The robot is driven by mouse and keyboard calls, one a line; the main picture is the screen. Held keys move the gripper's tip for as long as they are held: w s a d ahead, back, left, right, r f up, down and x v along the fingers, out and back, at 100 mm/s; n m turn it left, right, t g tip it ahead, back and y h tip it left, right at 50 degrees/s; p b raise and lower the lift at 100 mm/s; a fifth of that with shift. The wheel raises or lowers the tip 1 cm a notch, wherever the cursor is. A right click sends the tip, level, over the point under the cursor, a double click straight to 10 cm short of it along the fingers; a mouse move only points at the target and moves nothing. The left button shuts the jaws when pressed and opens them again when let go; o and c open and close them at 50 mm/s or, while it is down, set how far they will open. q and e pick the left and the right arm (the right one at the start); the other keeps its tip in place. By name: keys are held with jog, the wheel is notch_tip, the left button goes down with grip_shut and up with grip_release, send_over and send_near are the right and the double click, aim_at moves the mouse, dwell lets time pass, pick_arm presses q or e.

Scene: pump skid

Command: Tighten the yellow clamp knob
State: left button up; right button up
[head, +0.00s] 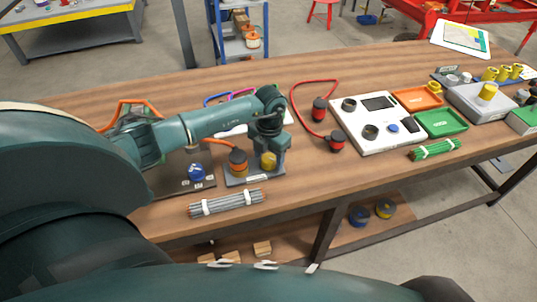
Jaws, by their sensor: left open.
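The yellow clamp knob (268,161) stands on a grey base plate (240,181), at the centre left of the table in the head view. An orange-and-dark knob (238,163) stands just left of it on the same plate. My left arm reaches in from the left, and my left gripper (270,146) points down right at the yellow knob. The gripper is open, and its body hides the knob's top and back. I cannot tell whether the fingers touch the knob. My right gripper is out of view.
A blue knob (196,172) sits on a dark plate left of the yellow knob. A bundle of grey rods (226,202) lies in front. A red hose (292,101) curves behind to the right. A white panel (378,143) and green tray (441,124) lie farther right. Bare wood lies between.

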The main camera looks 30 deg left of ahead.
pick_arm(q)
jog(key=c, duration=1)
